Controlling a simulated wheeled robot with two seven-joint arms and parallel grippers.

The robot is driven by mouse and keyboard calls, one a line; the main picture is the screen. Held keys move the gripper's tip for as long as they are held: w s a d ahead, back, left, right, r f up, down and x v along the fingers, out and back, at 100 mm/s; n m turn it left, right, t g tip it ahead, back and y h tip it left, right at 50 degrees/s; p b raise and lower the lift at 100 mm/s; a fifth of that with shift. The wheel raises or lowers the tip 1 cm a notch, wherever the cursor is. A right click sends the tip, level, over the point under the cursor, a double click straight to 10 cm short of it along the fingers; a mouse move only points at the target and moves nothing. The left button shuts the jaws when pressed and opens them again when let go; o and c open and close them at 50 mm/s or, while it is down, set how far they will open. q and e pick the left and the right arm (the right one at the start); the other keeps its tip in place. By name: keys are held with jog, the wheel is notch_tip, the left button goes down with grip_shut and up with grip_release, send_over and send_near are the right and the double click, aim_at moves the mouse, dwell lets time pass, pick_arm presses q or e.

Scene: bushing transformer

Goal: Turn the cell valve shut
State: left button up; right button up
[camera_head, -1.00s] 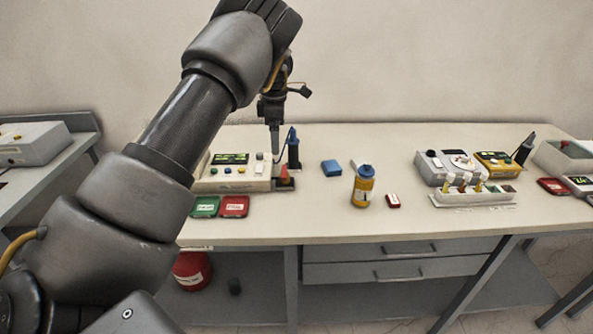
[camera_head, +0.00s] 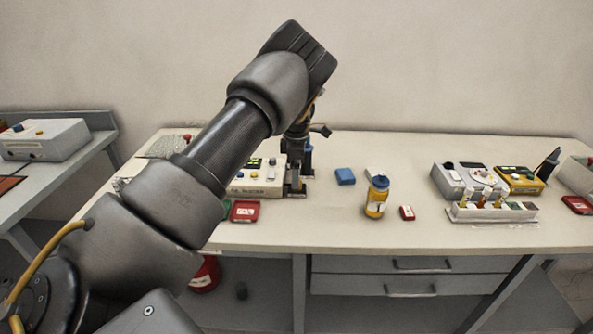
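A cream tester box (camera_head: 262,190) with a row of coloured buttons stands on the bench, left of centre. My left arm crosses in front of it and hides its left part. My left gripper (camera_head: 296,188) points down at the box's right end, in front of a dark blue upright part (camera_head: 308,160). Its fingers are small and dark here, and I cannot tell whether they are open or touching anything. The cell valve cannot be made out; the spot at the box's right end is largely covered by the gripper. My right gripper is not in view.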

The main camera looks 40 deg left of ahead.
pick_arm(q)
jog(key=shift+f, duration=0.65)
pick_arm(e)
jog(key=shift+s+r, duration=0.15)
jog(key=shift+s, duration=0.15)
pick_arm(q)
jog(key=c, duration=1)
